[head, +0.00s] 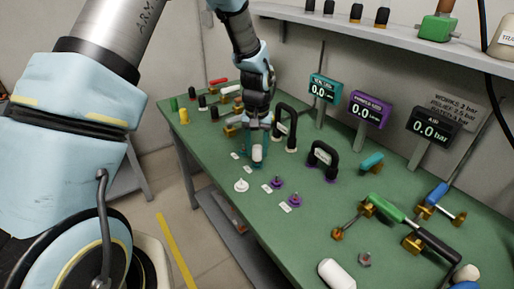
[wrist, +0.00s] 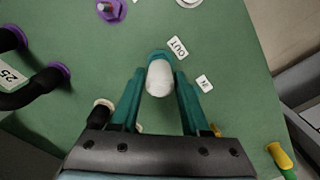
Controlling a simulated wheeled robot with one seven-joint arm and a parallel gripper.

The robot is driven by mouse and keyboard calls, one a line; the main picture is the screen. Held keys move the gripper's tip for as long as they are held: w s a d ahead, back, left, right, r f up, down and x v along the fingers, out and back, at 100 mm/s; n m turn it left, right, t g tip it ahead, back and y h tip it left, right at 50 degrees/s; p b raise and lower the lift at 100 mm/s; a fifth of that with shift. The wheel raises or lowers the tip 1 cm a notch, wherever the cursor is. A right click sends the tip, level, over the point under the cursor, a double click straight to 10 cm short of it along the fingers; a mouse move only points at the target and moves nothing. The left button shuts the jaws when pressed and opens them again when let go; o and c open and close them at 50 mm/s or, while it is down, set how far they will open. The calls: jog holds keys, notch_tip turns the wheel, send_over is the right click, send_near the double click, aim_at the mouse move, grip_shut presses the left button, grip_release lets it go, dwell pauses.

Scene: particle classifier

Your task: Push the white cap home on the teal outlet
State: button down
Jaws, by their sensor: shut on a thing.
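My gripper (head: 257,150) is low over the green bench, its teal fingers pointing down. In the wrist view, my gripper (wrist: 160,76) is shut on the white cap (wrist: 159,79), with one finger on each side. The white cap also shows between the fingers in the head view (head: 257,153). A teal rim (wrist: 159,54), seemingly the teal outlet, shows just beyond the cap, beside the OUT label (wrist: 177,47). The cap hides most of it. I cannot tell how far the cap sits on the outlet.
Black handles (head: 286,122) (head: 323,156) rise to the right of my gripper. The IN label (wrist: 204,83) lies beside the right finger. Digital gauges (head: 324,89) stand behind.

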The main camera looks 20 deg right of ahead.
aim_at(257, 146)
jog(key=shift+f+b, duration=0.4)
jog(key=shift+f, duration=0.4)
jog(key=shift+c, duration=1.5)
grip_release()
jog(key=shift+r, duration=0.1)
notch_tip(257, 146, up, 11)
jog(key=shift+f+b, duration=0.1)
jog(key=shift+b, duration=1.05)
jog(key=w+a+r+n, duration=0.2)
jog(key=a+n, duration=0.1)
jog(key=a, duration=1.5)
jog(key=s+a+n, duration=0.1)
jog(key=s+a, duration=0.2)
jog(key=a, duration=0.4)
jog(key=s+a+n+t, duration=0.1)
jog(key=s+a, duration=0.3)
jog(key=a, duration=0.4)
jog(key=shift+s+a+f+n+t, duration=0.15)
jog(key=shift+s+f+n+t, duration=0.1)
jog(key=shift+f+n+t, duration=0.1)
